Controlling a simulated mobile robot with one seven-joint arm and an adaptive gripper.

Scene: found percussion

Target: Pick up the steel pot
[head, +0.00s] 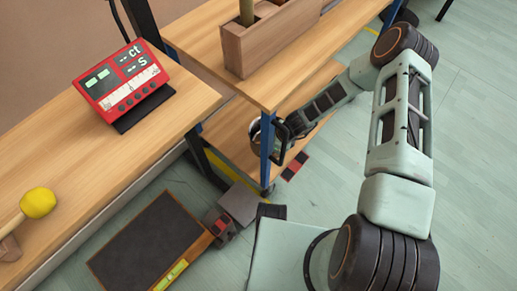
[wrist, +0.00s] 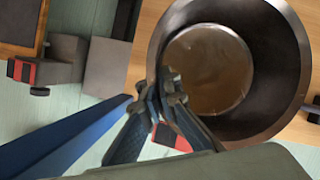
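The steel pot (wrist: 290,75) is a round, open, dark-grey vessel seen from above in the wrist view. Its inside looks empty, with a brownish reflection on the bottom. A dark handle piece shows at the right edge. My gripper (wrist: 164,92) has its fingertips together at the pot's left rim, one finger outside the wall and one inside, so it appears shut on the rim. In the head view the pot (head: 255,133) is at the lower shelf, mostly hidden by a blue post and my gripper (head: 279,137). I cannot tell whether it touches the shelf.
The lower wooden shelf (head: 235,122) lies under a wooden upper shelf (head: 202,38) carrying a wooden box (head: 262,48). A blue post (head: 267,150) stands close to my gripper. A red metronome-like device (head: 122,83) and yellow-headed mallet (head: 38,203) are on the left table.

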